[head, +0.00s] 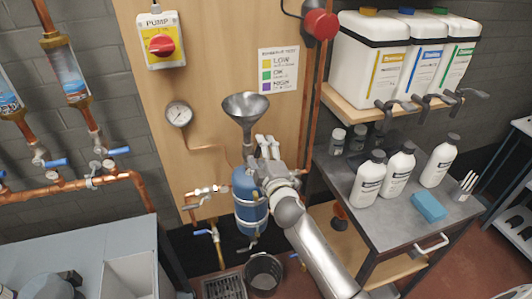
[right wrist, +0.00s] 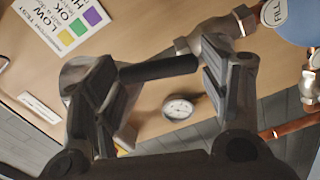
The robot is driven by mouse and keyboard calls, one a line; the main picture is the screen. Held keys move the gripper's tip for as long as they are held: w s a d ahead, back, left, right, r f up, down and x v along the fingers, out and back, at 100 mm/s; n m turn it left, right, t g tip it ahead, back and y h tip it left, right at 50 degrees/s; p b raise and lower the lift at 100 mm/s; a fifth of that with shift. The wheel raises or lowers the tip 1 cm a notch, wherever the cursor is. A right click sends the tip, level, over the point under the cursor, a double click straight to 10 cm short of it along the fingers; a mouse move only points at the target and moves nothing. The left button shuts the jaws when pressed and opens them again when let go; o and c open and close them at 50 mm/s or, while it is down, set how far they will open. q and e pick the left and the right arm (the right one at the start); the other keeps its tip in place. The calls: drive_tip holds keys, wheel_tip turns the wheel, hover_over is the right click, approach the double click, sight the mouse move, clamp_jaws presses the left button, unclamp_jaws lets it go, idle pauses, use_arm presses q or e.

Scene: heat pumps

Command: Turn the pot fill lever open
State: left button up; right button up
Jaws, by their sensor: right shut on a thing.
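The blue pot (head: 250,205) hangs on the wooden panel under a grey metal funnel (head: 245,110). My right gripper (head: 270,150) is at the top right of the pot, beside the funnel's stem. In the right wrist view the dark cylindrical handle of the fill lever (right wrist: 158,68) lies between the fingers of my right gripper (right wrist: 160,85), which is shut on it. The lever's metal valve body (right wrist: 215,35) sits near a round tag reading FILL (right wrist: 274,12). The gripper hides the lever in the head view. A grey shape low at the left seems to be my left gripper (head: 58,285); its fingers are unclear.
A pressure gauge (head: 179,114) and a red PUMP switch (head: 162,45) are on the panel. A metal cart (head: 400,225) with white bottles (head: 398,170) stands right. Jugs (head: 368,60) fill the shelf above. A bucket (head: 264,275) stands below the pot.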

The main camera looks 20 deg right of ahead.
drive_tip(key=shift+w+a+r+n, duration=0.1)
drive_tip(key=shift+a+r+n, duration=0.3)
drive_tip(key=shift+n, duration=0.5)
drive_tip(key=shift+w+a+r+n, duration=0.1)
drive_tip(key=shift+a+r+n, duration=0.25)
drive_tip(key=shift+n, duration=0.55)
drive_tip(key=o, duration=1.3)
drive_tip(key=shift+a+f, duration=0.1)
drive_tip(key=shift+a, duration=0.05)
drive_tip(key=shift+o, duration=0.2)
drive_tip(key=shift+f, duration=0.15)
drive_tip(key=shift+s+f, duration=0.2)
drive_tip(key=shift+f, duration=0.3)
